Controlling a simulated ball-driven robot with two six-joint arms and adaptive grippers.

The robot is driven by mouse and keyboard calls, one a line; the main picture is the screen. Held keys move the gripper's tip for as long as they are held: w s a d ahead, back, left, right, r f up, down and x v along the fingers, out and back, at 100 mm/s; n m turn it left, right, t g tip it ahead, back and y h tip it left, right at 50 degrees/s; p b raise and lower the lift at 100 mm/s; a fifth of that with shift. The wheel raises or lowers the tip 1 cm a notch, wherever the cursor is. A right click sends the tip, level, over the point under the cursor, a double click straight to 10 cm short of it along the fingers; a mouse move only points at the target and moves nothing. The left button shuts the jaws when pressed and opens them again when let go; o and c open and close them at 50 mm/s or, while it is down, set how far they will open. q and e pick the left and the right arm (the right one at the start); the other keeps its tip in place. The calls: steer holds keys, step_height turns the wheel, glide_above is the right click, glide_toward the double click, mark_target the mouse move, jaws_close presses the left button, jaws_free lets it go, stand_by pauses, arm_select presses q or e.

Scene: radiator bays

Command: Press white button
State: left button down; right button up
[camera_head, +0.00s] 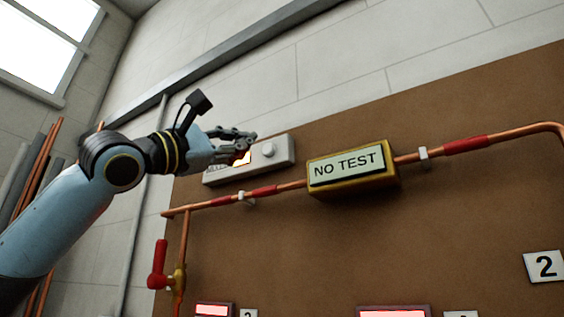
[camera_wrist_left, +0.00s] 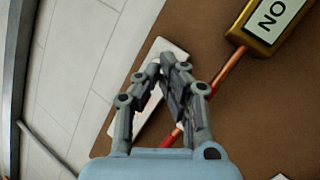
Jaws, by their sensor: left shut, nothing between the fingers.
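The white button (camera_head: 268,149) is a round knob on a pale box (camera_head: 285,162) fixed near the top left of the brown board. An orange-lit patch and partly covered lettering show on the box, left of the button. My left gripper (camera_head: 252,137) is shut and empty, in front of the box, with its fingertips just left of and above the button in the head view. I cannot tell whether it touches the box. In the left wrist view the shut fingers (camera_wrist_left: 166,62) overlap the pale box (camera_wrist_left: 172,47), and the button is hidden. My right gripper is not in view.
A copper pipe (camera_head: 222,201) with red sleeves runs below the box. A yellow-framed "NO TEST" display (camera_head: 352,168) sits right of it. A red-handled valve (camera_head: 158,264) hangs lower left. Red-lit displays (camera_head: 393,312) and a "2" plate (camera_head: 545,266) are lower.

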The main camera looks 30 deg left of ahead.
mark_target(269, 150)
arm_select(q)
steer(key=s+r+m+t, duration=0.1)
steer(key=s+r, duration=0.2)
steer(key=r, duration=0.1)
steer(key=w+p, duration=0.8)
steer(key=p, duration=0.2)
steer(key=shift+w+f, duration=0.25)
steer(key=shift+w, duration=0.1)
stand_by(1.3)
steer(key=shift+w+p, duration=0.45)
steer(key=shift+p, duration=0.15)
